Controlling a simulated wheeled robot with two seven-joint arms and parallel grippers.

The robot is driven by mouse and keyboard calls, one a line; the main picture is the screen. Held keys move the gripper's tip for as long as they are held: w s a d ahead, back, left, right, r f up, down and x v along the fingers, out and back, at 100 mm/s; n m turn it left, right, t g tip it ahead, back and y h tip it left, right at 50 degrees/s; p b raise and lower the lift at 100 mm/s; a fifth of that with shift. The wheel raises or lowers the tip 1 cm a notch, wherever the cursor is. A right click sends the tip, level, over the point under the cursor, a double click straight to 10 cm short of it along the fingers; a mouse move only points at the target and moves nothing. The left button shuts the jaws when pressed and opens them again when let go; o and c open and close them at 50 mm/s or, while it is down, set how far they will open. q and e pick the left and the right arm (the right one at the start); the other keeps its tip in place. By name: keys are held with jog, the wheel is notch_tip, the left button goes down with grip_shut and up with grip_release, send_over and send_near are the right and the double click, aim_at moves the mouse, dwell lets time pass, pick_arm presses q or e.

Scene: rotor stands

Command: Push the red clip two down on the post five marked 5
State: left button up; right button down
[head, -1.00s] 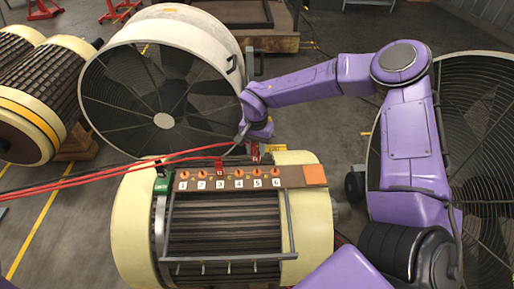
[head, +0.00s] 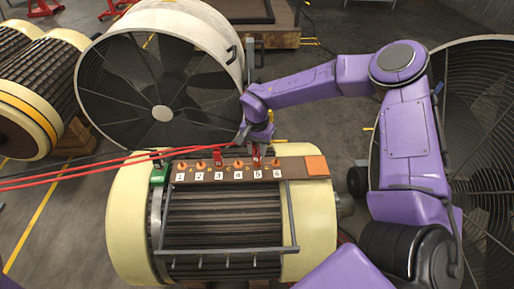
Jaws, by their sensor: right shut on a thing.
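The strip (head: 228,173) on top of the cream rotor carries a row of small orange posts with white number tags 1 to 6. A red clip (head: 256,153) is at the post marked 5 (head: 257,174) and covers that post's orange top. My right gripper (head: 257,141) is shut on this clip from above. Whether the clip is fully seated cannot be told. Another red clip (head: 218,158) sits on the post marked 3. My left gripper is not in view.
Red cables (head: 90,172) run in from the left to the clips. A green block (head: 159,175) sits at the strip's left end, an orange patch (head: 316,166) at its right. A big fan (head: 162,85) stands close behind, another fan (head: 480,130) at the right.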

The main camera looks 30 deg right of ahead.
jog(key=shift+f, duration=0.45)
jog(key=c, duration=0.7)
grip_release()
notch_tip(320, 180, up, 10)
jog(key=shift+r, duration=0.25)
